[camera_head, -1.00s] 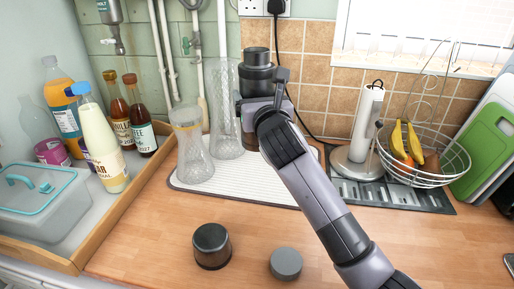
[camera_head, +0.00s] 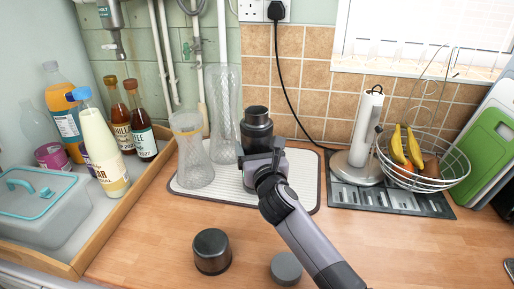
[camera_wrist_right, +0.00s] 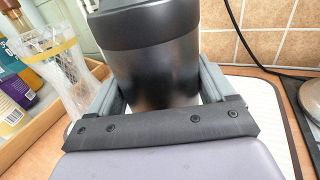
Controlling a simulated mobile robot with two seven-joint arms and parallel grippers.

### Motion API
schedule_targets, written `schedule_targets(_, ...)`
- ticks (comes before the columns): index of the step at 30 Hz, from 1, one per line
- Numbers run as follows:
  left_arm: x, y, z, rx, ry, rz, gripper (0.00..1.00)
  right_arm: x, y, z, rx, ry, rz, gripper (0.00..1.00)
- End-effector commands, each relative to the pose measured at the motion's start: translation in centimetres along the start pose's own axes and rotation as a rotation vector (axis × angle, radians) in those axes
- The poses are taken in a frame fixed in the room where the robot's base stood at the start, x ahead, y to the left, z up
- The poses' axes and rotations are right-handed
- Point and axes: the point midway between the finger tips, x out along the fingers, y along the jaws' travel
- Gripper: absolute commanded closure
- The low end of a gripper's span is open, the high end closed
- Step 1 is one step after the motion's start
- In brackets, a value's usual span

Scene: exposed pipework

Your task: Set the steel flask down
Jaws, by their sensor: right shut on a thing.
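The dark steel flask (camera_head: 257,130) is upright over the white ribbed drying mat (camera_head: 301,183), behind my right gripper. My right gripper (camera_head: 257,158) is shut on its body. In the right wrist view the flask (camera_wrist_right: 155,60) stands between the two grey fingers of the gripper (camera_wrist_right: 160,88). The flask's base is hidden behind the gripper, so I cannot tell whether it touches the mat. My left gripper is not in view.
Two clear ribbed glass vessels stand on the mat's left, the shorter one (camera_head: 191,160) in front of the taller (camera_head: 224,110). A paper-towel holder (camera_head: 365,130) and wire fruit basket (camera_head: 430,172) are right. A dark cup (camera_head: 212,252) and grey lid (camera_head: 286,268) stand in front.

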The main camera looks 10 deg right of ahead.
Motion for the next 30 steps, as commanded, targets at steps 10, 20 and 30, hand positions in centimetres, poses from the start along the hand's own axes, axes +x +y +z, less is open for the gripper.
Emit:
schedule_targets(10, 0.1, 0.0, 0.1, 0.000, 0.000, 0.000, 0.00, 0.0, 0.0, -0.3, 0.000, 0.000, -0.001, 0.00)
schedule_targets(20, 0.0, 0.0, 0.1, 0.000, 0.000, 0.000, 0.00, -0.6, 0.0, 0.0, -0.001, 0.000, -0.001, 0.00)
schedule_targets(30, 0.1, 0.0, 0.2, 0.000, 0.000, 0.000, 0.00, -5.3, 0.0, 0.0, 0.000, 0.001, 0.000, 0.00)
